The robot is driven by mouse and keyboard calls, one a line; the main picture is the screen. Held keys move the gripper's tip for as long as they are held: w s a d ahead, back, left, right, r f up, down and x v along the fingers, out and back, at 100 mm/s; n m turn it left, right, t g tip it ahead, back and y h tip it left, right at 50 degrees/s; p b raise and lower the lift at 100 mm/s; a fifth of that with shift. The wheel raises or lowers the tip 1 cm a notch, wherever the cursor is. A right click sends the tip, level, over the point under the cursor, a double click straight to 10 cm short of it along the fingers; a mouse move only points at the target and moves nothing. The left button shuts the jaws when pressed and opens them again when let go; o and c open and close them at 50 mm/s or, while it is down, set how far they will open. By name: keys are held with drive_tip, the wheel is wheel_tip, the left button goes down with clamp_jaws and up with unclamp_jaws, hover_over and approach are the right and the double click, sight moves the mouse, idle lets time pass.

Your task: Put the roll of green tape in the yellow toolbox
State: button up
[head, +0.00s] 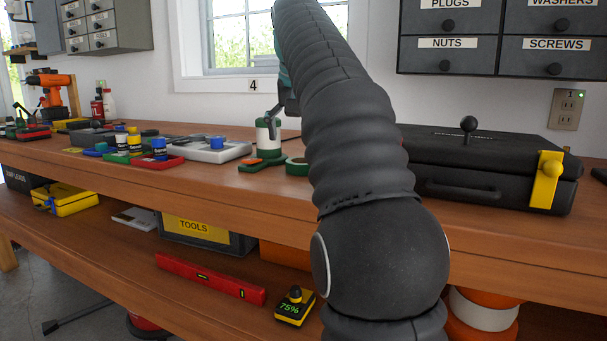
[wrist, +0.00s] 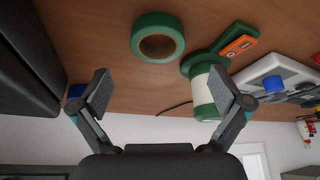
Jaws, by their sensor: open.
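The roll of green tape (head: 297,167) lies flat on the workbench, partly hidden by my arm in the head view. In the wrist view the green tape (wrist: 144,45) shows whole, with bare wood in its hole. My gripper (wrist: 164,93) is open and empty, its two fingers spread wide and apart from the tape. In the head view my arm hides most of the gripper. A yellow box with dark parts (head: 75,204), apparently the yellow toolbox, sits on the lower shelf at the far left. I cannot see into it.
A green-and-white cylinder (head: 263,146) stands beside the tape, near the right finger in the wrist view. A black case (head: 430,160) with a yellow latch stands to the right. Several coloured items lie to the left. A red level (head: 210,278) lies on the lower shelf.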

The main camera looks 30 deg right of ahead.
sight(302, 161)
drive_tip(key=shift+s+b+x, duration=0.2)
drive_tip(key=shift+b+x, duration=1)
drive_tip(key=shift+x, duration=1.8)
drive_tip(key=c, duration=1.3)
drive_tip(key=shift+r+p, duration=0.45)
drive_tip(key=shift+r, duration=0.15)
drive_tip(key=r, duration=0.1)
drive_tip(key=r+p, duration=0.2)
drive_tip(key=r, duration=0.1)
drive_tip(key=shift+s+d, duration=0.25)
drive_tip(key=shift+d, duration=0.1)
drive_tip(key=s+d+r, duration=0.2)
drive_tip(key=s+d+r+p, duration=0.1)
drive_tip(key=s+d+r, duration=0.1)
drive_tip(key=s+d, duration=0.1)
drive_tip(key=s+d+r+p, duration=0.1)
drive_tip(key=s+d+r, duration=0.1)
drive_tip(key=s, duration=0.1)
drive_tip(key=shift+d, duration=0.2)
